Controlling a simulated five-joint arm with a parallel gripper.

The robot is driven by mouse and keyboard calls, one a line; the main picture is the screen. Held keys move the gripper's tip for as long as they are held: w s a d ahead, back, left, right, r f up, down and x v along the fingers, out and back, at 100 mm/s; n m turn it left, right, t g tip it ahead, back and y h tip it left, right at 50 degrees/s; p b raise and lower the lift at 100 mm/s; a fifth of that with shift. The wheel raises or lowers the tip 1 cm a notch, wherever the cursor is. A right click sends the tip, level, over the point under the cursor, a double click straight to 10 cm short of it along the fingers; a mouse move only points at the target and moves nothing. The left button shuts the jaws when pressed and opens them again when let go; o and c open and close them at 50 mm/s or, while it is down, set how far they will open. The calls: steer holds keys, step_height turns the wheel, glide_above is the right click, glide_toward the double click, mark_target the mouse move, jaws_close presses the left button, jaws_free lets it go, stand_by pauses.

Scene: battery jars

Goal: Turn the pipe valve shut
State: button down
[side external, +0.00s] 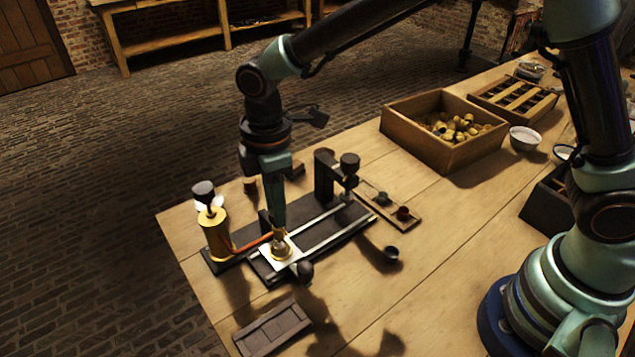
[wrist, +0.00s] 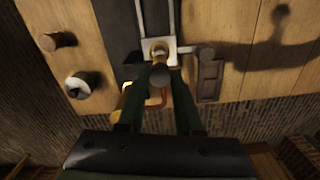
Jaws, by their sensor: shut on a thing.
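My gripper (side external: 279,228) points down over a small grey and brass fitting (side external: 281,250) on a pale plate. In the wrist view its two dark green fingers (wrist: 160,74) are closed around a small grey round-ended piece (wrist: 161,77). An orange pipe (side external: 252,243) runs from a brass cylinder (side external: 215,236) toward the fitting; a bit of pipe shows in the wrist view (wrist: 158,96). A lever with a dark ball end (side external: 304,270) sticks out beside the plate. The fingers hide part of the fitting, and I cannot tell which piece is the valve handle.
A dark stand with an upright post (side external: 325,178) stands behind the rails. A dark tray (side external: 271,328) is at the front. A wooden box (side external: 410,136) with brass pieces is at the back.

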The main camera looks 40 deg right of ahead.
stand_by(0.5)
steer(key=c, duration=0.6)
jaws_free()
steer(key=shift+r, duration=0.15)
step_height(320, 180, up, 12)
steer(key=shift+f, duration=0.1)
